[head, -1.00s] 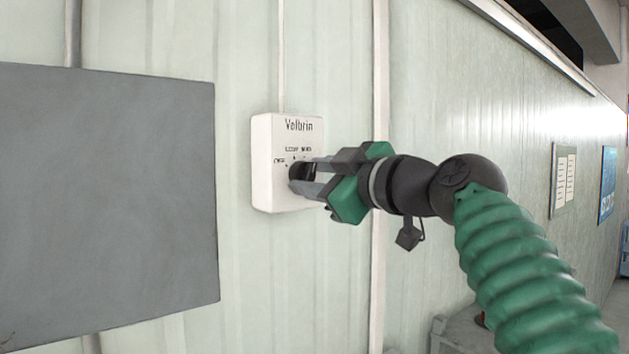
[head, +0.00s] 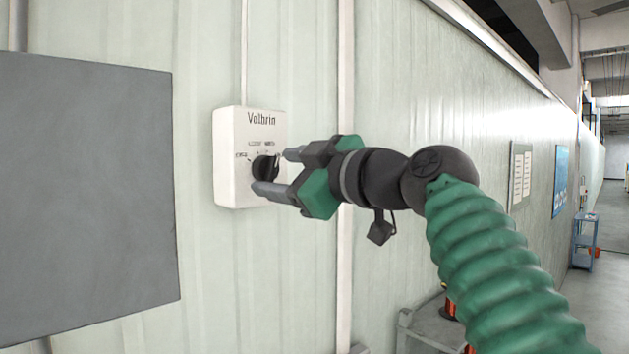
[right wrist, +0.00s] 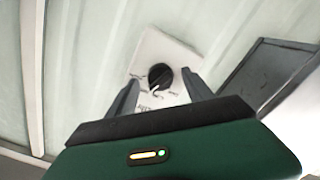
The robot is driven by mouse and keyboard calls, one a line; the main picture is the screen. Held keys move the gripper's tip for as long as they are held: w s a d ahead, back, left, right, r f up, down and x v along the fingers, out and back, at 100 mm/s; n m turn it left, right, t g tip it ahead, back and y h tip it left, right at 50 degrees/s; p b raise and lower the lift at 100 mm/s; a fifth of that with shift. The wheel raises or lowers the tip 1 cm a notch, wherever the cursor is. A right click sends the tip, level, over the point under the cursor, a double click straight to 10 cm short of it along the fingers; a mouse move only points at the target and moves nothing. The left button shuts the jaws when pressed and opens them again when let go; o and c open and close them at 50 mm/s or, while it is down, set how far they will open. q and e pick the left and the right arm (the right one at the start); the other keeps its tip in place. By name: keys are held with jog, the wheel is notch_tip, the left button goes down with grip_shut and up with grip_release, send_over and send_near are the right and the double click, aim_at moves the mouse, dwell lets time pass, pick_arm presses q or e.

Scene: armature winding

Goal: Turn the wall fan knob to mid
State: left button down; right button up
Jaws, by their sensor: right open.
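The white fan control box (head: 227,160), labelled "Velbrin", is fixed to the wall, with small printed position marks above its knob. The black round knob (head: 264,168) is on its front face. It also shows in the right wrist view (right wrist: 160,76), with a pale pointer line. My right gripper (head: 270,172) is open, its two grey fingers apart at the knob. In the right wrist view the fingers stand on either side of the knob, with gaps between. Which mark the pointer meets is too small to tell. My left gripper is not in view.
A grey flat panel (head: 85,190) is on the wall left of the box. A vertical conduit (head: 345,260) runs right of it. A low frame (head: 430,335) stands below my right arm. A blue cart (head: 585,240) stands far right in the aisle.

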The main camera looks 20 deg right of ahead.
jog(key=b+v, duration=0.4)
jog(key=v, duration=1.1)
jog(key=shift+w+d+f, duration=0.1)
jog(key=shift+w, duration=0.05)
